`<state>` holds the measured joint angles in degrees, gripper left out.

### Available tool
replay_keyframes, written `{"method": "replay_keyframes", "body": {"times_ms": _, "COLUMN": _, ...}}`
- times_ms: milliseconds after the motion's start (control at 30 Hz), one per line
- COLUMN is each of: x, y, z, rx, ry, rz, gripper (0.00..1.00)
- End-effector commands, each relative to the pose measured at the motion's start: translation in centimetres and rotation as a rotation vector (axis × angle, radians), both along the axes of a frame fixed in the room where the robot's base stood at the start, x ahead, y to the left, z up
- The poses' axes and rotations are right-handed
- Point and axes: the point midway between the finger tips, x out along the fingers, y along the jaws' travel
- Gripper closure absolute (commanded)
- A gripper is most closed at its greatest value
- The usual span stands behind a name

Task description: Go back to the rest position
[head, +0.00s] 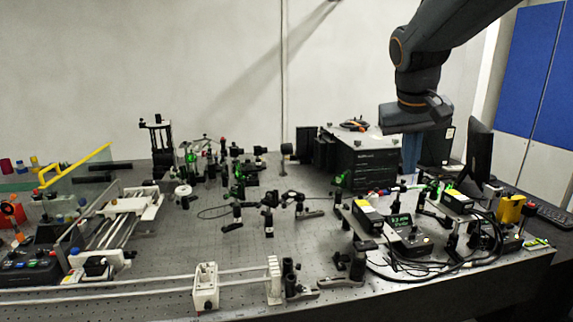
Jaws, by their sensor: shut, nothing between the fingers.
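My arm reaches in from the top right, and its wrist hangs over the back right of the bench. My gripper (411,168) points down below the wrist, in front of the black spectrometer box (358,160). It is shut and nothing shows held in it. Its fingertips are small in this view, and I cannot tell their exact height above the bench. The optical bench (330,240) spreads out below, with its perforated top.
Several black optical mounts (268,215) stand mid-bench. A monitor (478,150), a yellow block (509,209) and cabled instruments (410,240) crowd the right. A white rail assembly (125,215) and a yellow-handled clear panel (85,160) are at left. Open air lies left of my arm.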

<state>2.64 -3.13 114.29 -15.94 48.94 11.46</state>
Motion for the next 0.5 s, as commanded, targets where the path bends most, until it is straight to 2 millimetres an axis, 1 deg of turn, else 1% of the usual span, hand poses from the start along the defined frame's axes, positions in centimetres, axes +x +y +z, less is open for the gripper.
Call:
{"method": "replay_keyframes", "body": {"times_ms": 33, "x": -0.4, "y": 0.2, "z": -1.0, "rx": 0.007, "ry": 0.011, "rz": 0.004, "gripper": 1.0}}
{"method": "replay_keyframes", "body": {"times_ms": 267, "x": -1.7, "y": 0.9, "z": -4.6, "rx": 0.037, "ry": 0.045, "rz": 0.022, "gripper": 1.0}}
{"method": "replay_keyframes", "body": {"times_ms": 367, "x": -2.6, "y": 1.6, "z": -6.7, "rx": 0.054, "ry": 0.065, "rz": 0.036, "gripper": 1.0}}
{"method": "replay_keyframes", "body": {"times_ms": 500, "x": -4.6, "y": 2.9, "z": -10.4, "rx": 0.085, "ry": 0.1, "rz": 0.059, "gripper": 1.0}}
